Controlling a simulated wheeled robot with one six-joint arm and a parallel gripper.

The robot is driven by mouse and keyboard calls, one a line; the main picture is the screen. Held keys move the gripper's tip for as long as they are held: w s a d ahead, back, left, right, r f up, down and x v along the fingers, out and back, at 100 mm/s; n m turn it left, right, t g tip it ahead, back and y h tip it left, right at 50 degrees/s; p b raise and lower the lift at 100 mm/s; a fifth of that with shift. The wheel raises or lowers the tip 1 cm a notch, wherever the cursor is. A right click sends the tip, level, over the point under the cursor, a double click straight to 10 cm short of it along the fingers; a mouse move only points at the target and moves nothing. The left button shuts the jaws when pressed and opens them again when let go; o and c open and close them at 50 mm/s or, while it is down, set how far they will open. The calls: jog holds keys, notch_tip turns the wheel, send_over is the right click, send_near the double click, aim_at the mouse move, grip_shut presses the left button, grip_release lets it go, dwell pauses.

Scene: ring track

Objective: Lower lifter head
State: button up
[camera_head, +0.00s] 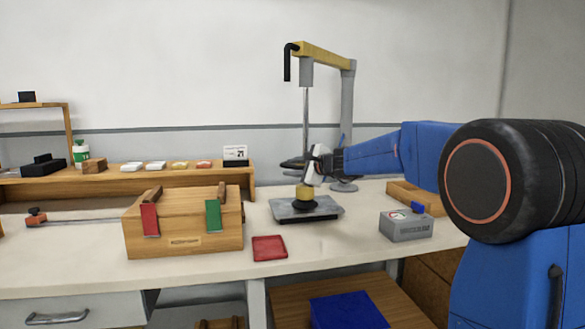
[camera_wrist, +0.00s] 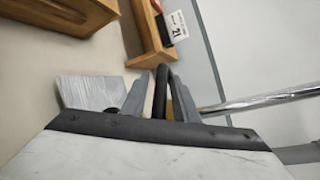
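The lifter has a yellow boom (camera_head: 325,55) on a grey post and a thin steel rod (camera_head: 306,115) hanging down. Its lifter head (camera_head: 305,193) is yellow with a black cup at the bottom. The cup sits at the top of a grey plate (camera_head: 325,212); I cannot tell whether it presses on it. My gripper (camera_head: 304,163) is at the head's black handle, above the yellow part. In the wrist view my gripper's fingers (camera_wrist: 160,95) stand on both sides of the black handle bar (camera_wrist: 160,85) and appear closed on it. The plate's edge (camera_wrist: 90,92) shows there too.
A wooden box (camera_head: 185,240) with red and green clamps stands left of the plate. A red tray (camera_head: 269,248) lies in front. A grey device (camera_head: 406,225) and a wooden tray (camera_head: 412,196) are to the right. A wooden shelf (camera_head: 110,182) runs along the back left.

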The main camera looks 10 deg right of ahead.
jog(key=shift+d, duration=0.1)
jog(key=v, duration=1.7)
jog(key=shift+s, duration=0.2)
jog(key=s+a+f+n+g+h, duration=0.1)
jog(key=s+a+f+n+g, duration=0.3)
jog(key=s+f, duration=0.5)
jog(key=s+a+f+n+g, duration=0.2)
jog(key=s+a+f+n, duration=0.3)
jog(key=s, duration=0.8)
jog(key=s+d+f+n+g+h, duration=0.1)
jog(key=s+d+f+n+h, duration=0.2)
jog(key=s+f, duration=0.5)
jog(key=s+d+f+n+g+h, duration=0.2)
jog(key=s+d+f+n, duration=0.4)
jog(key=s, duration=0.5)
notch_tip(320, 180, down, 2)
jog(key=shift+s+f+n+h, duration=0.1)
jog(key=shift+s+n+h, duration=0.25)
jog(key=shift+n+h, duration=0.15)
